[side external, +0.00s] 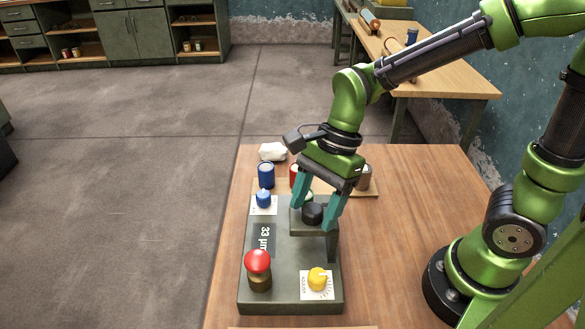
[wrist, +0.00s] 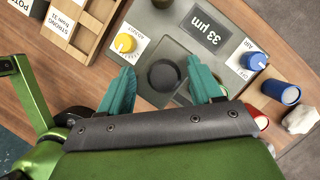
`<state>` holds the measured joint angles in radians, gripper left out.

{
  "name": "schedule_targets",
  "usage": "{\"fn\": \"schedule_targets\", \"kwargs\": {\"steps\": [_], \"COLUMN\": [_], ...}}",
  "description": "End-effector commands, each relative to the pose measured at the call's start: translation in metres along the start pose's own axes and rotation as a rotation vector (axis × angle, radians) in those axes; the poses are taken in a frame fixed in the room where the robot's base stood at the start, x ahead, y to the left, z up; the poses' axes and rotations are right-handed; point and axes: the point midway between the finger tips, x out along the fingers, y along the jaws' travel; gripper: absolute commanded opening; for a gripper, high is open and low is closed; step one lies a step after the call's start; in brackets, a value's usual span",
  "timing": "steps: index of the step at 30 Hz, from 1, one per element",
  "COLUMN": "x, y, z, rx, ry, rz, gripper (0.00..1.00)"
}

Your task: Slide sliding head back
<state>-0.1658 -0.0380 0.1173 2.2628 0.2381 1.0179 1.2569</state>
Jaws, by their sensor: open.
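A grey-green device (side external: 285,290) stands on the wooden table. Its raised grey bracket carries a dark round knob, seemingly the sliding head (side external: 312,212), which also shows in the wrist view (wrist: 163,76). My gripper (side external: 314,227) is open, with its teal fingers on either side of the knob. In the wrist view the gripper (wrist: 161,68) shows bare gaps between each finger and the knob. I cannot tell how far the fingertips reach down beside it. The device's display (side external: 264,240) reads 33 µm.
The device also has a red mushroom button (side external: 258,262), a yellow knob (side external: 317,278) and a blue knob (side external: 263,197). Behind it stand a blue can (side external: 266,174), a red can (side external: 295,174) and a crumpled white thing (side external: 272,151). A wooden compartment tray (wrist: 92,40) shows in the wrist view.

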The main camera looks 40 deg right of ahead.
Motion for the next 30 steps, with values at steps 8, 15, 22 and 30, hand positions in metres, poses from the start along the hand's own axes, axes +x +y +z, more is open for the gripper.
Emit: {"fn": "schedule_targets", "kwargs": {"steps": [8,15,22,30], "x": [-0.033,-0.092,-0.141,-0.167], "y": [-0.002,-0.001,-0.001,0.000], "z": [0.000,0.000,0.000,0.000], "rx": [0.001,0.001,0.000,0.000], "ry": [-0.001,-0.001,0.000,0.000], "rz": [-0.009,-0.009,-0.005,-0.001], "gripper": [0.65,0.65,0.65,0.65]}}
